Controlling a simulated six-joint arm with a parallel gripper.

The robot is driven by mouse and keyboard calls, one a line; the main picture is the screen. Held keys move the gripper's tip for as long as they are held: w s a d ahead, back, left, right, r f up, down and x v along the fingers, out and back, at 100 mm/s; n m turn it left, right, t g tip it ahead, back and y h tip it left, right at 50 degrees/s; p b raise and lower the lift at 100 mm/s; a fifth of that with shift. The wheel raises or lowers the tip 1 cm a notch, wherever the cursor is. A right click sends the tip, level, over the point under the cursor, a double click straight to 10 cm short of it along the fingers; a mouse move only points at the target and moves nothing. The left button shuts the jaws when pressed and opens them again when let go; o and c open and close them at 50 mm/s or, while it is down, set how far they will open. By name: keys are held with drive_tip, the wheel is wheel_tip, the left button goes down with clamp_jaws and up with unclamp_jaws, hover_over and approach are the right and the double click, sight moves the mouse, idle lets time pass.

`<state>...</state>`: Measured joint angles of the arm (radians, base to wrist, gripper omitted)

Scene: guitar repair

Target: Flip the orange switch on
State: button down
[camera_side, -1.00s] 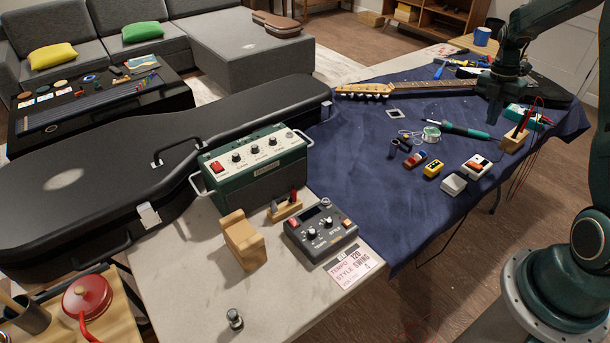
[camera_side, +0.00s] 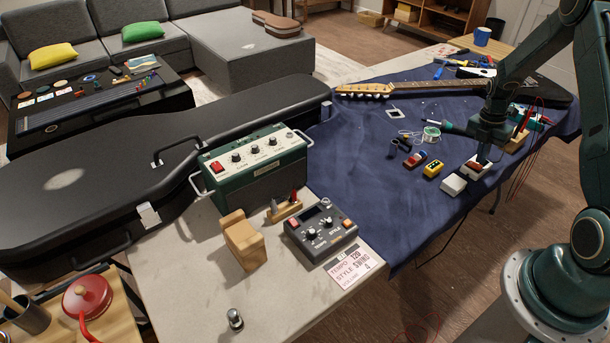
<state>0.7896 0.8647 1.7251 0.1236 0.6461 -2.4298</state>
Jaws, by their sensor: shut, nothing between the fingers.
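The orange switch (camera_side: 475,168) sits on the blue cloth near the right edge of the bench, on a light base. My gripper (camera_side: 482,158) is shut and empty, pointing down right at this switch. Its tip covers part of the rocker, so I cannot tell whether it touches or which way the rocker is tipped.
A wooden stand (camera_side: 517,141) with red leads is close on the right. Open blue cloth (camera_side: 370,190) lies further left.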

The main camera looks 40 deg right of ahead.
drive_tip(key=shift+s+f, duration=0.1)
drive_tip(key=shift+f, duration=0.4)
drive_tip(key=shift+s+f+t, duration=0.2)
drive_tip(key=shift+f+t, duration=0.15)
drive_tip(key=shift+t, duration=0.05)
drive_tip(key=shift+w, duration=0.2)
